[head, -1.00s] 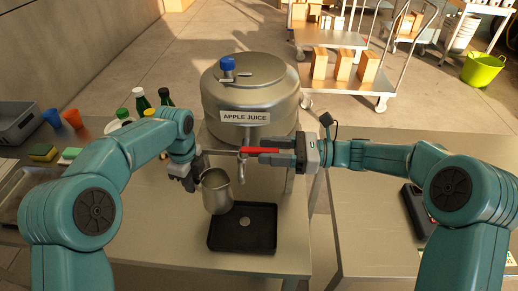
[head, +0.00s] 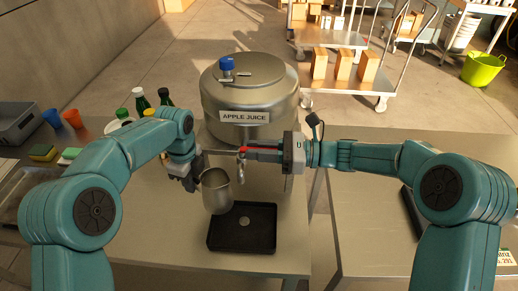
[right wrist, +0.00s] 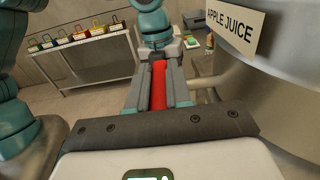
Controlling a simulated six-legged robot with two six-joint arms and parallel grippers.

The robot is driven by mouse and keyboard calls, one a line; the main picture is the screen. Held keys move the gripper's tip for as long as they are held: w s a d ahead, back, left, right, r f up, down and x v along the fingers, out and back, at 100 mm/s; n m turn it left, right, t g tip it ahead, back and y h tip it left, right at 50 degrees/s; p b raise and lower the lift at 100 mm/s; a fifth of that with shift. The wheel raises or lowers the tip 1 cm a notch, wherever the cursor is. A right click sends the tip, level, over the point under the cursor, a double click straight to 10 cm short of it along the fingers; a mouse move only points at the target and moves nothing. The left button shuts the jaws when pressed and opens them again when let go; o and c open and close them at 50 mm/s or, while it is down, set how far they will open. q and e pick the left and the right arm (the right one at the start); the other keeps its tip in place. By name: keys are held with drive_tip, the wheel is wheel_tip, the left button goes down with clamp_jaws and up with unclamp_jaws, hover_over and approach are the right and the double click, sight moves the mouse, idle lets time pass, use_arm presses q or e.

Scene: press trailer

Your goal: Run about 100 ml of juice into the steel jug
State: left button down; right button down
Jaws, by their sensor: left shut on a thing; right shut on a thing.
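The steel jug (head: 217,198) is held by my left gripper (head: 196,178), shut on its left side, just above the back left of the black drip tray (head: 262,210). Its mouth faces up, slightly tilted, below and left of the tap (head: 241,168). The inside of the jug is too dark to tell a level. My right gripper (head: 272,152) is shut on the red tap lever (head: 259,150), which also lies between the fingers in the right wrist view (right wrist: 158,85). The lever points right. No juice stream shows. The steel juice tank (head: 275,100) carries an APPLE JUICE label (head: 244,117).
Bottles (head: 142,103), an orange cup (head: 72,118), a blue cup (head: 52,117) and sponges (head: 42,152) stand at the left. A dark device (head: 413,211) lies on the right table.

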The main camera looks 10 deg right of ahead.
drive_tip(key=shift+r+t, duration=0.1)
drive_tip(key=shift+t, duration=0.2)
drive_tip(key=m+t, duration=0.1)
drive_tip(key=m+t+h, duration=0.1)
drive_tip(key=shift+s+a+t, duration=0.1)
drive_tip(key=shift+s+t, duration=0.2)
drive_tip(key=shift+s, duration=0.1)
drive_tip(key=shift+s+a+r+m+t+h, duration=0.1)
drive_tip(key=shift+s+a+m+t+h, duration=0.15)
drive_tip(key=shift+m+t+h, duration=1)
drive_tip(key=shift+s+a+m+t+h, duration=0.25)
drive_tip(key=shift+m+t+h, duration=0.65)
drive_tip(key=shift+t, duration=0.65)
drive_tip(key=shift+s+a+r+m+t+h, duration=0.1)
drive_tip(key=shift+s+a+m+t+h, duration=0.15)
drive_tip(key=shift+m+t+h, duration=1)
drive_tip(key=shift+d+t, duration=0.1)
drive_tip(key=shift+t, duration=0.15)
drive_tip(key=c, duration=1.1)
unclamp_jaws()
drive_tip(key=shift+o, duration=0.3)
drive_tip(key=shift+f, duration=0.15)
drive_tip(key=shift+s, duration=0.1)
drive_tip(key=v, duration=0.7)
